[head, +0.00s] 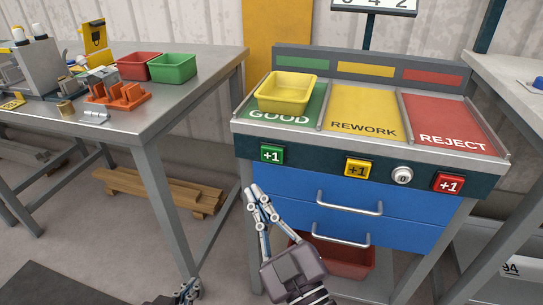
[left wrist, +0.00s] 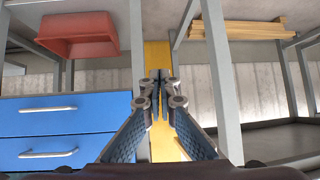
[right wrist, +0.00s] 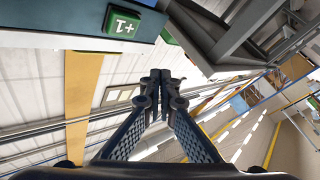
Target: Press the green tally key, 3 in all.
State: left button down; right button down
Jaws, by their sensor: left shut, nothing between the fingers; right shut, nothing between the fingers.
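The green "+1" tally key (head: 272,154) is on the dark front panel of the sorting bench, under the GOOD bay. It also shows upside down in the right wrist view (right wrist: 123,23). My right gripper (head: 255,189) is shut and empty, below and slightly left of the green key in the head view, apart from it. Its closed fingers show in the right wrist view (right wrist: 160,80). My left gripper (head: 190,287) is low at the bottom edge, mostly out of the head view. Its fingers are shut and empty in the left wrist view (left wrist: 160,80).
On the same panel are a yellow "+1" key (head: 354,168), a white round knob (head: 402,176) and a red "+1" key (head: 449,182). A yellow bin (head: 286,92) stands in the GOOD bay. Blue drawers (head: 345,205) sit below. The counter display (head: 373,5) is cut off.

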aim_at(262, 150)
pick_arm(q)
jog(key=shift+s+f, duration=0.2)
jog(key=shift+s, duration=0.05)
pick_arm(e)
jog(key=shift+a+r, duration=0.15)
jog(key=shift+r, duration=0.05)
